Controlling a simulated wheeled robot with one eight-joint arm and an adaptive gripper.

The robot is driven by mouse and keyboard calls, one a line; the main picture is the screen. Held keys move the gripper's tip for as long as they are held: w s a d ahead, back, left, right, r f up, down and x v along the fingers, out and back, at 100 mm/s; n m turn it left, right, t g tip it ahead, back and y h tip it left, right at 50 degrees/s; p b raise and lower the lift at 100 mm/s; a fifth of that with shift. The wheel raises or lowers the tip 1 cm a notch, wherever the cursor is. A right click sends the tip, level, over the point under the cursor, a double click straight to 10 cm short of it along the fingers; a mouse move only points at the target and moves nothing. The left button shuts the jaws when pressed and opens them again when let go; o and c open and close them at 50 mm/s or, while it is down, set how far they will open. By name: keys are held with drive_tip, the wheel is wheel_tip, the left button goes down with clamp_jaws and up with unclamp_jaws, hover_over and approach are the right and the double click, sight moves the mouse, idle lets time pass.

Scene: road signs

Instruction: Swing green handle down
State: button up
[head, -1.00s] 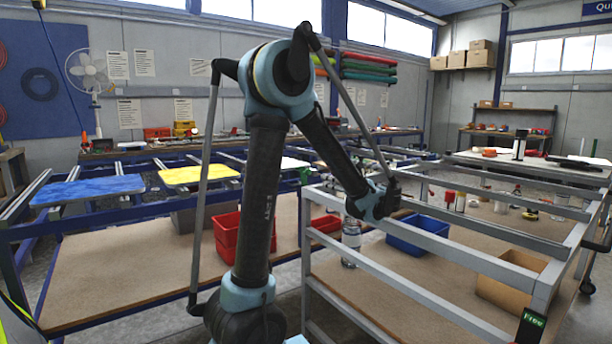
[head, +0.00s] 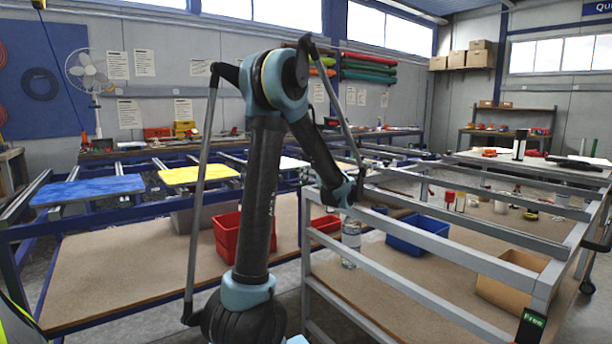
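I cannot make out a green handle in the head view. The only green part near the front is a small dark plate with green marking and the word "Free" (head: 532,322), on the front right corner post of the grey metal rack (head: 430,238). I cannot make out gripper fingers beyond the wrist. A black bent handle-like bar (head: 597,245) sticks out at the rack's right side.
Under the rack's rails are a blue bin (head: 418,233), a cardboard box (head: 505,285) and a clear bottle (head: 351,240). Red bins (head: 228,236) stand on the blue-framed table's lower board, left. A blue board (head: 88,190) and a yellow board (head: 198,175) lie on top. A fan (head: 87,70) stands behind.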

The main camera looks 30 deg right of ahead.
drive_tip(key=shift+w+a, duration=0.1)
drive_tip(key=shift+w, duration=0.85)
clamp_jaws()
